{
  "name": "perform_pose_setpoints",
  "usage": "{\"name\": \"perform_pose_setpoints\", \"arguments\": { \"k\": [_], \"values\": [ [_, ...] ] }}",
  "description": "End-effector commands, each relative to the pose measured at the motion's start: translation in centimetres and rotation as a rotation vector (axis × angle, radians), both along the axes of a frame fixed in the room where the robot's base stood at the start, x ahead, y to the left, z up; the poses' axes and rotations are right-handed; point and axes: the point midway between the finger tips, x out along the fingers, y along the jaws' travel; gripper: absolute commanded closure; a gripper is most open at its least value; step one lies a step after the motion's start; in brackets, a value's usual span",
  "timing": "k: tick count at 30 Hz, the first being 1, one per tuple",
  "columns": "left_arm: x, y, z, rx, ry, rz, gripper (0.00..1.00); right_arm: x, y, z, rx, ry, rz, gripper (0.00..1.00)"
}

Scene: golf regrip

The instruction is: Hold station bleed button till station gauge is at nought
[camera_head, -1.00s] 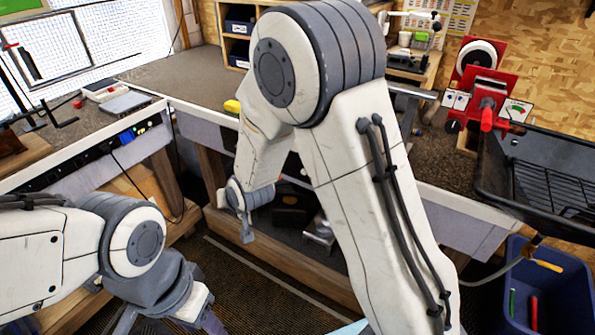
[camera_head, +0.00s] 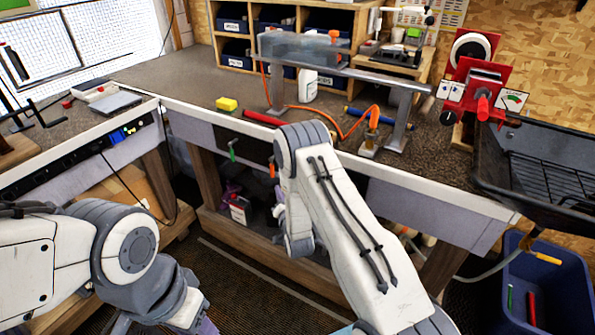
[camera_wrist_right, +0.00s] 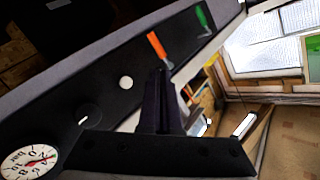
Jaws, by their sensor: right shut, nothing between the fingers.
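The station panel (camera_head: 240,145) is a black strip on the front of the workbench, partly hidden by my right arm. In the right wrist view it slants across the left, with a white round gauge (camera_wrist_right: 30,160) at lower left, cut by the frame edge. Its red needle shows, but I cannot read its value. A pale round button (camera_wrist_right: 125,82) and a dark knob with a white mark (camera_wrist_right: 88,116) sit along the panel. My right gripper (camera_wrist_right: 163,78) is shut and empty, its tips near the orange lever; contact is unclear. My left gripper (camera_head: 206,324) shows only partly at the bottom edge.
An orange lever (camera_wrist_right: 160,48) and a green lever (camera_wrist_right: 203,18) are on the panel. A black tray (camera_head: 540,180) and a blue bin (camera_head: 560,295) stand at right.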

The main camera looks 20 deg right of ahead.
Motion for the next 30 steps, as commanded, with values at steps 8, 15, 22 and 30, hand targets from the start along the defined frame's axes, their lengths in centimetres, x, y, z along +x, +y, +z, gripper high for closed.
{"name": "perform_pose_setpoints", "arguments": {
  "k": [8,15,22,30],
  "values": [
    [0.0,0.0,-0.3,0.0,0.0,0.0,0.5,1.5,-2.0,0.0,0.0,-0.003,-0.003,1.0],
    [0.0,0.0,-0.9,0.0,0.0,0.0,0.5,3.6,-4.7,0.0,-0.001,-0.002,-0.003,1.0],
    [0.0,0.0,-1.9,0.0,0.0,0.0,0.5,5.0,-6.4,-0.1,0.0,-0.001,-0.001,1.0],
    [0.0,0.0,-2.0,0.0,0.0,0.0,0.5,5.4,-6.9,0.0,-0.001,0.001,0.001,1.0]
  ]
}}
